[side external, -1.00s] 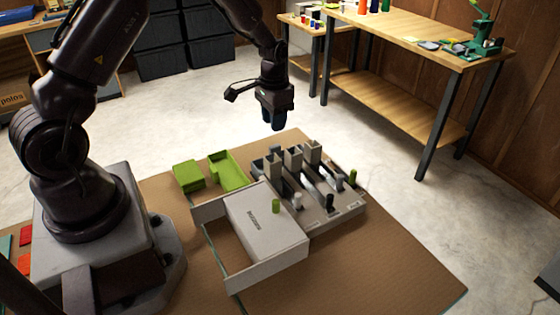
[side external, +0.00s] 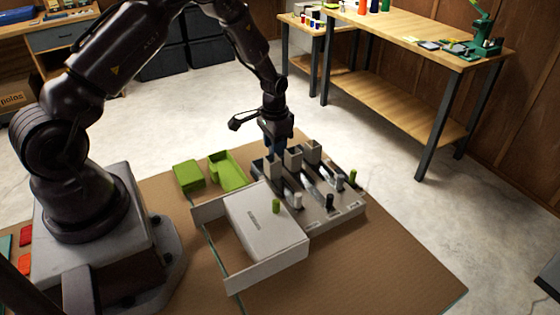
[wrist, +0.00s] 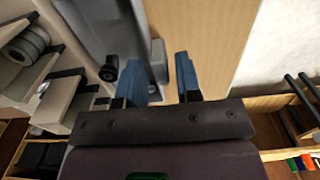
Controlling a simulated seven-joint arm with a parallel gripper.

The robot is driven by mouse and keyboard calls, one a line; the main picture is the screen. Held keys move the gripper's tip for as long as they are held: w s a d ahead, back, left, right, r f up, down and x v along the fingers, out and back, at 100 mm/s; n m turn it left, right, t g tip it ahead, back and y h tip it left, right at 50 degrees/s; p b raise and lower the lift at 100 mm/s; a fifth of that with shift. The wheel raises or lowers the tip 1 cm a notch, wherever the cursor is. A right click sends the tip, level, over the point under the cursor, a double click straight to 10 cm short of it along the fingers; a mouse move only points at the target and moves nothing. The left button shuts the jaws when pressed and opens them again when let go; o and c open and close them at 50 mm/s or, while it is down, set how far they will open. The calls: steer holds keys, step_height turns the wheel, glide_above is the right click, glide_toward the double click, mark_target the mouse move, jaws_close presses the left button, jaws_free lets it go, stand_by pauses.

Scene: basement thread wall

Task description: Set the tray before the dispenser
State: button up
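The grey dispenser (side external: 335,213) stands on the brown mat, with upright square towers at its back and sloping channels in front. A light grey walled tray (side external: 225,262) sits at its front left, partly filled by a white block with small lettering. A smaller green open tray (side external: 232,178) lies behind it. I cannot tell which tray is meant. My gripper (side external: 275,150) is low over the dispenser's back left corner, its tips partly hidden by a tower. In the wrist view its blue fingers (wrist: 155,80) are apart, with a light grey tab (wrist: 158,60) showing between them.
A green block (side external: 188,176) lies left of the green tray. A small green cylinder (side external: 276,205) stands by the white block; another (side external: 352,177) is at the dispenser's right. The mat's front right (side external: 390,265) is clear. A wooden workbench (side external: 425,45) stands behind.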

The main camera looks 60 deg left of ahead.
steer(key=shift+c, duration=0.2)
steer(key=c, duration=0.5)
steer(key=shift+r, duration=2.55)
steer(key=shift+a+f, duration=0.25)
steer(key=shift+a, duration=1.2)
steer(key=shift+a+f, duration=0.3)
steer(key=shift+a, duration=1.2)
steer(key=shift+a+f, duration=0.25)
steer(key=shift+a, duration=1.2)
